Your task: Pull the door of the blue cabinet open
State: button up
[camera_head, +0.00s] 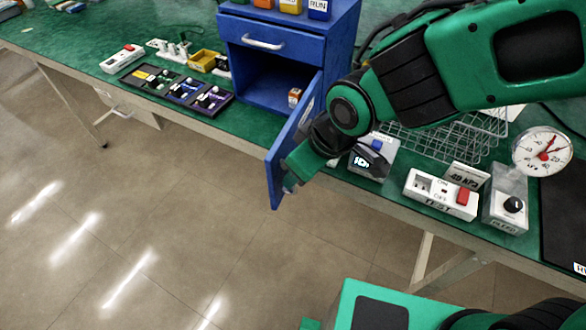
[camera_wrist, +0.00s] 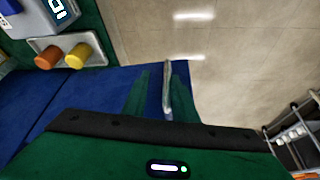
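The blue cabinet (camera_head: 333,40) stands on the green bench, with a closed drawer above its lower compartment. Its blue door (camera_head: 276,172) is swung wide open, sticking out past the bench's front edge. The dark compartment shows, with a small orange-and-white box (camera_head: 294,97) inside. My gripper (camera_head: 291,184) is at the door's outer end, partly hidden by my wrist. In the wrist view, its two green fingers (camera_wrist: 160,85) stand apart on either side of the silvery door handle (camera_wrist: 167,95). The handle lies close to the right finger; I cannot tell whether they touch.
Right of the door stand a grey display box (camera_head: 373,157), a wire basket (camera_head: 440,135), a white switch box (camera_head: 440,194) and a dial gauge (camera_head: 542,150). A dark tray (camera_head: 178,91) lies left of the cabinet. The floor (camera_head: 150,200) in front is clear.

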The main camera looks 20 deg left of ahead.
jog(key=shift+s, duration=0.2)
dwell(0.6)
jog(key=v, duration=1)
jog(key=shift+r, duration=0.3)
jog(key=shift+d, duration=0.1)
